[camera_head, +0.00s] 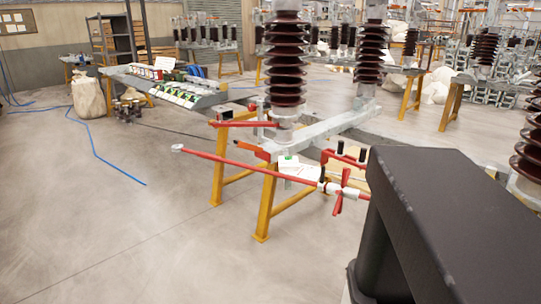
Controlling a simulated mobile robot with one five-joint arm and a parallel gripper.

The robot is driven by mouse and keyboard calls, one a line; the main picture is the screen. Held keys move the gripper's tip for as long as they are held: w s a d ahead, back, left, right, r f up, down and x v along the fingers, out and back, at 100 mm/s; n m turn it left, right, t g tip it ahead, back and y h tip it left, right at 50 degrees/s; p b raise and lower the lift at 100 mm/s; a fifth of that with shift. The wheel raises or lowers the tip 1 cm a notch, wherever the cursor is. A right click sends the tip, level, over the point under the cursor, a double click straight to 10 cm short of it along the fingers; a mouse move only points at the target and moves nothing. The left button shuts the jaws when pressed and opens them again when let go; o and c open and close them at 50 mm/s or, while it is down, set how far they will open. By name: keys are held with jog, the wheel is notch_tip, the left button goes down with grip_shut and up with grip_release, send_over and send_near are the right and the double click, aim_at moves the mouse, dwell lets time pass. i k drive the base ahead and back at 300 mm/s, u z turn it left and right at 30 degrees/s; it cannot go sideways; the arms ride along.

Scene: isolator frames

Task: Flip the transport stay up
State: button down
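An isolator frame (345,122) of grey metal stands on yellow trestle legs in the middle of the view, with dark brown ribbed insulators (286,75) upright on it. A long thin red rod (245,163) sticks out to the left from the frame's near end, with a pale round tip. Short red arms (345,158) with black upright ends sit beside its right end. A small orange-red bar (250,148) lies against the frame's end. I cannot tell for sure which red part is the transport stay. My gripper is not in view; a black part of my own body fills the lower right.
Yellow trestle legs (266,208) stand below the near end. A parts bench (185,90), a pale sack (88,97) and a blue hose (100,152) are at the left. More frames stand behind. The concrete floor at front left is clear.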

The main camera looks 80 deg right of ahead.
aim_at(240, 144)
jog(key=u, duration=0.15)
jog(key=k, duration=0.7)
jog(key=z, duration=1.75)
jog(key=i, duration=0.85)
jog(key=u, duration=2.2)
jog(key=i, duration=1.05)
jog(key=z, duration=0.15)
